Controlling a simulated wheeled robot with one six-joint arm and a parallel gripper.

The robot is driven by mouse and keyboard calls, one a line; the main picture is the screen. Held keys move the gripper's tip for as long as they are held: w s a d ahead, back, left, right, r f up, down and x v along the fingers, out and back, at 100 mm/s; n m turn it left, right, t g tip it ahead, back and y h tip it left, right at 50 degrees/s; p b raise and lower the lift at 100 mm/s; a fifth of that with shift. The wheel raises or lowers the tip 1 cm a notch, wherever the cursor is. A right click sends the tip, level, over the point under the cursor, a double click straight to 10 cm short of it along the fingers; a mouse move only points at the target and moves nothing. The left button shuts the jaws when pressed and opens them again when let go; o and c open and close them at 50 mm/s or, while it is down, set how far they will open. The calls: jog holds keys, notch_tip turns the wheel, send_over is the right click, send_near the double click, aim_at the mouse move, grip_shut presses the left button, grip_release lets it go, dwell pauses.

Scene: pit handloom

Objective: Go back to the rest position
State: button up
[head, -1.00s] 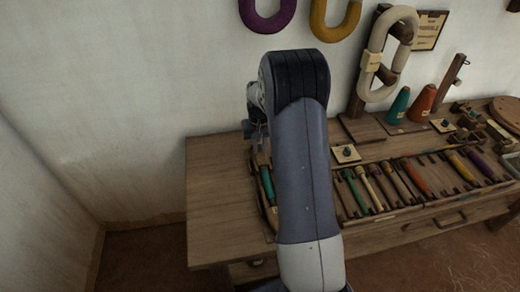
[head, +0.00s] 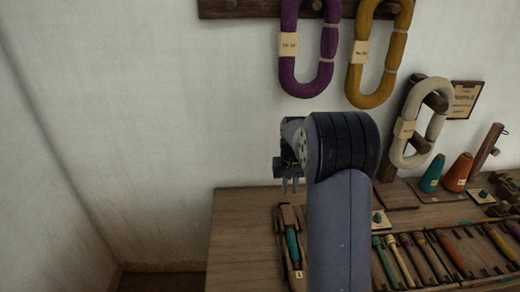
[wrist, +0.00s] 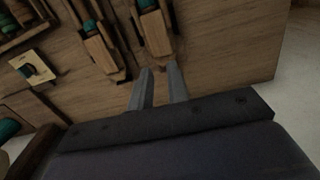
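My gripper (head: 290,188) hangs in the air above the left part of the wooden table (head: 238,225), in front of the wall. In the wrist view its two fingers (wrist: 160,86) point toward the tabletop with a gap between them and nothing held. My own arm hides the middle of the table in the head view. A wooden shuttle with a teal bobbin (head: 292,244) lies on the table below my gripper. The wrist view shows two wooden shuttles (wrist: 101,46) (wrist: 154,28) beyond the fingertips, apart from them.
Purple (head: 288,44) and mustard (head: 392,52) yarn hanks hang on the wall. A cream hank (head: 412,136) is on a wooden stand. Teal (head: 432,174) and orange (head: 457,172) cones stand at the back right. Several bobbins lie in a rack (head: 490,262). The table's left end is clear.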

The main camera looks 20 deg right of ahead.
aim_at(287, 212)
notch_tip(287, 212, down, 11)
jog(key=shift+r+b, duration=0.2)
jog(key=shift+b, duration=0.35)
jog(key=shift+r+n, duration=0.1)
jog(key=shift+n, duration=0.2)
jog(key=shift+r, duration=0.1)
